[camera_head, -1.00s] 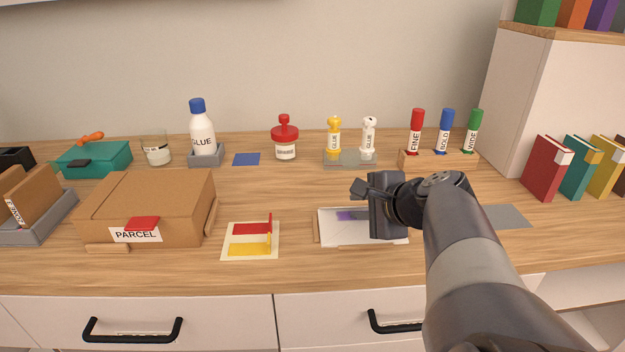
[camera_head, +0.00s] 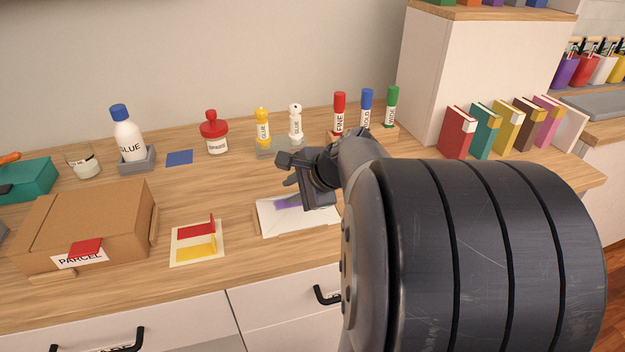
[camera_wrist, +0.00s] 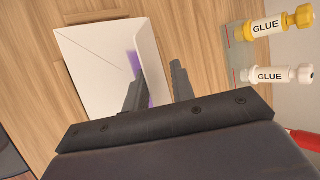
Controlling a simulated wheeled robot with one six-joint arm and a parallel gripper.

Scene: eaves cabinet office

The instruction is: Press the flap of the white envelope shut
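The white envelope (camera_head: 292,220) lies on the counter, with a purple strip (camera_head: 288,202) near its back edge. In the wrist view the envelope (camera_wrist: 90,65) shows its seams, and its flap (camera_wrist: 150,55) seems raised along the right side, beside the purple strip (camera_wrist: 131,63). My gripper (camera_head: 288,171) is over the back right part of the envelope. In the wrist view my gripper (camera_wrist: 156,82) has its two fingers apart, with the flap's edge showing between them. Nothing is clamped. Whether a finger touches the flap cannot be told.
Yellow (camera_head: 262,127) and white (camera_head: 295,122) glue sticks stand behind the envelope. Red, blue and green markers (camera_head: 366,108) stand at the back right. A card with red and yellow flaps (camera_head: 197,242) and a parcel box (camera_head: 85,222) lie to the left.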

